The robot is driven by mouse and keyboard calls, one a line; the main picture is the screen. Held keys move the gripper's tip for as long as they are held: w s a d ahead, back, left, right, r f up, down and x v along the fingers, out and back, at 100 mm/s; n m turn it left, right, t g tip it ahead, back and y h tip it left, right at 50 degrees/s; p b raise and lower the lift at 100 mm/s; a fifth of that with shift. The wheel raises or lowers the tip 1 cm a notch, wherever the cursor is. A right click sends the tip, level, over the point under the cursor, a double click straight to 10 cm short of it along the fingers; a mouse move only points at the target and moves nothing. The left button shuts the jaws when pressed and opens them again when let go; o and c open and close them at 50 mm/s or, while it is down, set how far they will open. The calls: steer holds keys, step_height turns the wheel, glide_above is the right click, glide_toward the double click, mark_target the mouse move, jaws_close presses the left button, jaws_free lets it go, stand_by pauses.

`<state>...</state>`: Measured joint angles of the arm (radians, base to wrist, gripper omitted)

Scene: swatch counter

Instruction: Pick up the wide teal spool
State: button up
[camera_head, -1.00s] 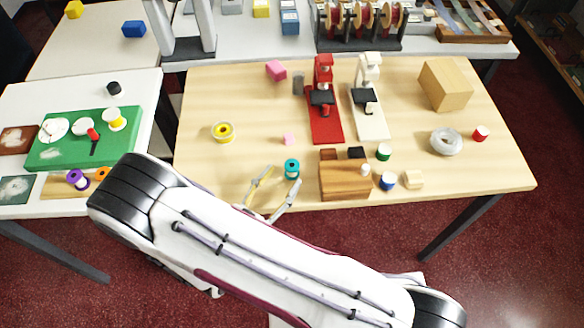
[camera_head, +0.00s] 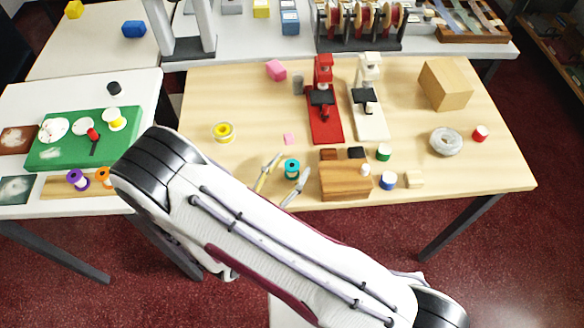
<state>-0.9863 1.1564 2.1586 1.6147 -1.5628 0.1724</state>
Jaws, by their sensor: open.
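The teal spool (camera_head: 292,169) stands upright on the wooden table near its front edge, just left of a wooden block. My gripper (camera_head: 287,170) is open, and its two fingers show on either side of the spool, one to the left and one to the lower right. The fingertips look close to the spool; I cannot tell whether either touches it. The gripper's base is hidden behind my arm.
The wooden block (camera_head: 345,181) with dark pieces on top stands close to the right of the gripper. A green spool (camera_head: 384,152), a blue spool (camera_head: 388,180) and a yellow spool (camera_head: 224,132) stand nearby. A pink piece (camera_head: 288,139) lies behind the teal spool.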

steer(key=shift+x, duration=0.85)
steer(key=c, duration=1)
